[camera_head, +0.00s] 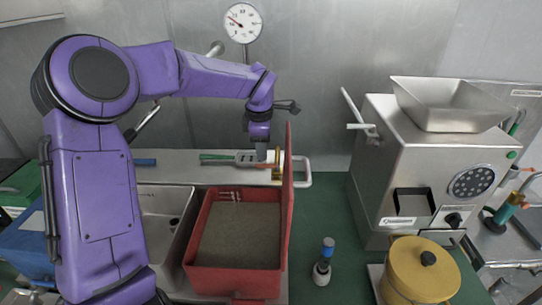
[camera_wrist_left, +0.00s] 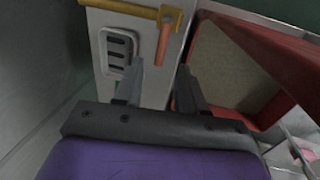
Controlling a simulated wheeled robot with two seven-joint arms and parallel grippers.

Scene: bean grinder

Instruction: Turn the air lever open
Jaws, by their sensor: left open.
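The air lever (camera_wrist_left: 164,40) is a short orange handle at the end of a yellow pipe (camera_wrist_left: 130,8), beside a slotted grey plate on a pale panel. In the head view the yellow pipe (camera_head: 277,161) stands behind the red bin, and the lever is largely hidden by my gripper. My left gripper (camera_head: 262,152) points down at this spot. In the left wrist view the left gripper (camera_wrist_left: 160,82) is open and empty, its fingertips to either side of the lever's lower end. I cannot tell whether they touch it. My right gripper is not in view.
A red bin (camera_head: 232,281) of grey-brown material stands close in front, its raised red side panel (camera_head: 289,200) right beside my gripper. A steel grinder (camera_head: 379,160), a yellow canister (camera_head: 421,275) and a small blue-topped bottle (camera_head: 323,265) are to the right. Green counter (camera_head: 325,210) is clear between.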

